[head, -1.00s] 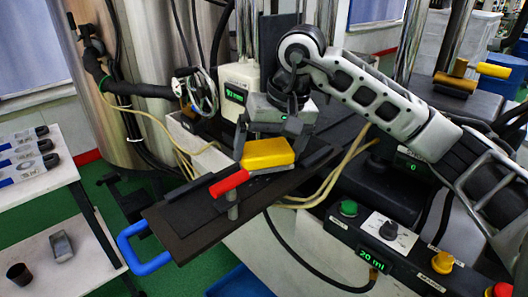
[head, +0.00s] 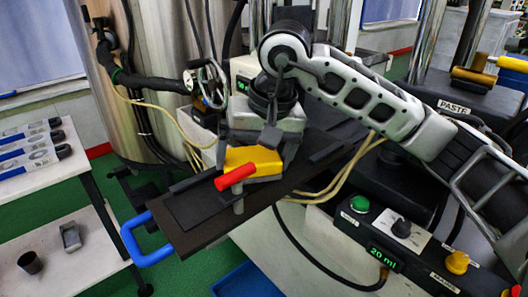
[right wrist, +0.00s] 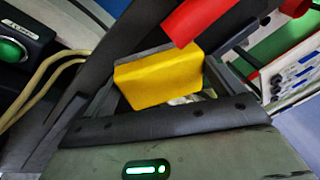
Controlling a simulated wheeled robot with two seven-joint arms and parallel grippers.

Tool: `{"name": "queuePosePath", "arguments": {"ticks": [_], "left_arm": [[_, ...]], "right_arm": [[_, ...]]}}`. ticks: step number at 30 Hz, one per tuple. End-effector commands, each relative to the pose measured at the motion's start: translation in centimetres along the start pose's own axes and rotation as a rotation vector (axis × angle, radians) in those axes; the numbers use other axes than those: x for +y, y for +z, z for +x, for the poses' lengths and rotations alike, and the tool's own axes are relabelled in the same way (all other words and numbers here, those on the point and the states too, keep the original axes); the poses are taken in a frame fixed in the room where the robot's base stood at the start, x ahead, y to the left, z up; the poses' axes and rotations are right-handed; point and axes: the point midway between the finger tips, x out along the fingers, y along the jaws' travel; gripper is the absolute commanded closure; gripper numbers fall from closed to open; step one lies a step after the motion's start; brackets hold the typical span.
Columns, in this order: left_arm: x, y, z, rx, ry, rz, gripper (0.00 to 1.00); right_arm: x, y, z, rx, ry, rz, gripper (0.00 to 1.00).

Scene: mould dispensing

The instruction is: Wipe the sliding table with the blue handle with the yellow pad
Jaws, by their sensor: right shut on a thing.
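The sliding table (head: 190,235) is a long dark plate with a blue loop handle (head: 145,243) at its near left end. My right gripper (head: 250,152) is over the table, shut on the yellow pad (head: 245,157). The pad also shows between the fingers in the right wrist view (right wrist: 160,82). It is low over the plate, close behind a red grip (head: 236,177) above a short grey post. I cannot tell whether the pad touches the plate. My left gripper is not in view.
The red grip (right wrist: 196,18) lies close in front of the pad. Tan hoses (head: 330,190) run beside the table. A control panel with knobs and a 20 ml display (head: 305,247) stands at right. A white shelf (head: 85,240) stands at left.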

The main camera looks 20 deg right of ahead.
Motion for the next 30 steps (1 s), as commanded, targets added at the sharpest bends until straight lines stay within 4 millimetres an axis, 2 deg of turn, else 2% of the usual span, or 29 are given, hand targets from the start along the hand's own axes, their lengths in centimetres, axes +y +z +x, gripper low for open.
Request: {"name": "queuePosePath", "arguments": {"ticks": [1, 16, 30], "left_arm": [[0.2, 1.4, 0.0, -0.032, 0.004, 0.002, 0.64], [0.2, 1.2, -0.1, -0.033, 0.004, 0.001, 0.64], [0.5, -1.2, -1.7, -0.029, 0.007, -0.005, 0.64]], "right_arm": [[-0.5, 0.3, 0.2, -0.003, -0.004, -0.006, 0.54], [-1.2, 0.7, 0.0, -0.009, -0.010, -0.015, 0.54], [-1.9, -0.4, -4.8, -0.002, -0.008, -0.009, 0.54]]}}
